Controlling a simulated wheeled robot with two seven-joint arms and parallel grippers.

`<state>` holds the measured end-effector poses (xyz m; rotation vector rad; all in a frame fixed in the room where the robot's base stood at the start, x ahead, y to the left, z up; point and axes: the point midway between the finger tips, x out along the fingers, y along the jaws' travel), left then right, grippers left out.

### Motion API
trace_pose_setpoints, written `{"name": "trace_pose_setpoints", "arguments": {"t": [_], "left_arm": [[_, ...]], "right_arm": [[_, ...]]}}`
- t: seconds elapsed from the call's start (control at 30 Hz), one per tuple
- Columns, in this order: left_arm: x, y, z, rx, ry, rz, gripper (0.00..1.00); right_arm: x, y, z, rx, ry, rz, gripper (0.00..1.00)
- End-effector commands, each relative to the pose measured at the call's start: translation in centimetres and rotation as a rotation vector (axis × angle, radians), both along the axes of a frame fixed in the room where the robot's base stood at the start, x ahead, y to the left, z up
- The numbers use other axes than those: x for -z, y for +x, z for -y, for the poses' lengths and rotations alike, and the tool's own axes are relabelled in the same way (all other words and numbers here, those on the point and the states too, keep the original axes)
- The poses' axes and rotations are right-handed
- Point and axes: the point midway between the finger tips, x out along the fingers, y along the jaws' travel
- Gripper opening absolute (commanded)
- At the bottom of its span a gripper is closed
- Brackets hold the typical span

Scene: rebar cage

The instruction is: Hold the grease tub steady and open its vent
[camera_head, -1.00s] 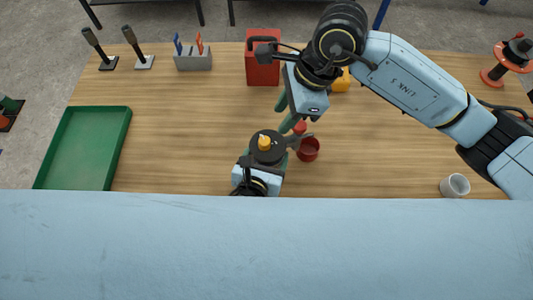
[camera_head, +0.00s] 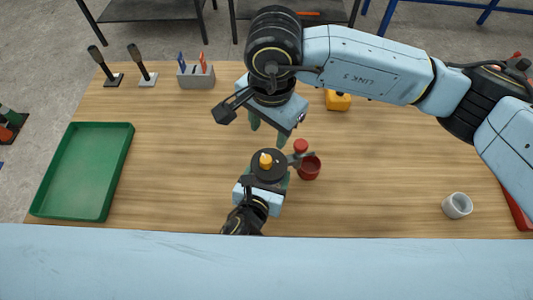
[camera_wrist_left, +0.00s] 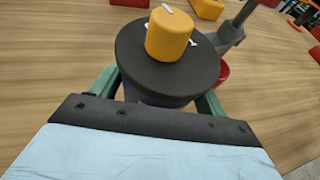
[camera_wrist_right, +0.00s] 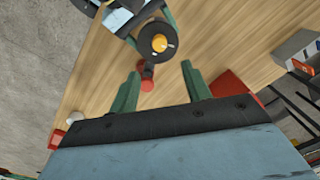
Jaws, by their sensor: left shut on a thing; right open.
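The grease tub (camera_head: 268,166) has a round black lid with a yellow knob (camera_head: 265,160), likely the vent, on top. It also shows in the left wrist view (camera_wrist_left: 140,75), with white marks beside the knob. My left gripper (camera_head: 266,178) is shut around the tub's sides; the lid hides part of its fingers. My right gripper (camera_head: 268,130) is open and empty, behind the tub and apart from it. In the right wrist view the tub (camera_wrist_right: 153,52) lies beyond its fingertips, and a red knob (camera_wrist_right: 147,85) on a dark stem shows between the fingers.
A red cup (camera_head: 311,168) stands right of the tub, under a grey arm-like part with the red knob. A green tray (camera_head: 127,165) lies left, a white cup (camera_head: 457,205) right, a yellow block (camera_head: 337,101) behind. A tool holder (camera_head: 196,78) stands at the back. Wood between tray and tub is clear.

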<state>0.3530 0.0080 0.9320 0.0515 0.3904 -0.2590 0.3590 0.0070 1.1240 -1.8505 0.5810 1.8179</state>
Motion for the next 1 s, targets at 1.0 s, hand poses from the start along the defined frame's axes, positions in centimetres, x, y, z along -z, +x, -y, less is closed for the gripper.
{"name": "trace_pose_setpoints", "arguments": {"t": [1.0], "left_arm": [[0.0,0.0,0.0,0.0,-0.001,-0.001,0.29]], "right_arm": [[11.1,0.2,-0.4,0.003,0.003,-0.002,0.48]]}}
